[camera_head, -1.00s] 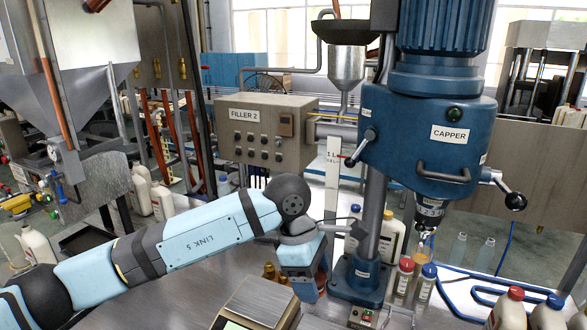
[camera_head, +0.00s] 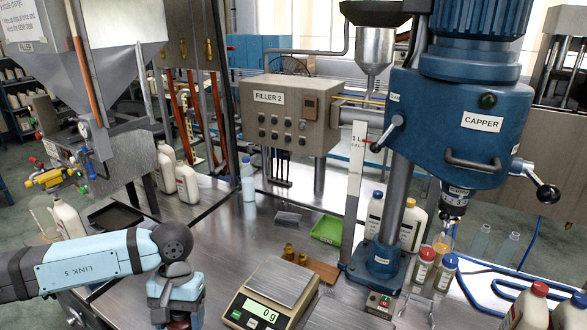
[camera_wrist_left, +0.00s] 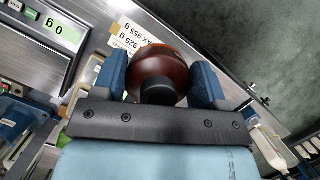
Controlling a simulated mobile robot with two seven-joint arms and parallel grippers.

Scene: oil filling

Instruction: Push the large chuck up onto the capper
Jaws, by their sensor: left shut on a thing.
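The capper (camera_head: 455,120) is the blue machine on a post at the right. My left gripper (camera_head: 178,318) is low at the left front, far from the capper. The left wrist view shows its two blue fingers (camera_wrist_left: 158,75) shut on a round reddish-brown piece with a black stub (camera_wrist_left: 158,72); it appears to be the large chuck. Most of the piece is hidden by the gripper in the head view. My right gripper does not show.
A scale (camera_head: 270,293) reading 0 g stands at front centre. Red- and blue-capped bottles (camera_head: 424,268) stand near the capper's base (camera_head: 376,268).

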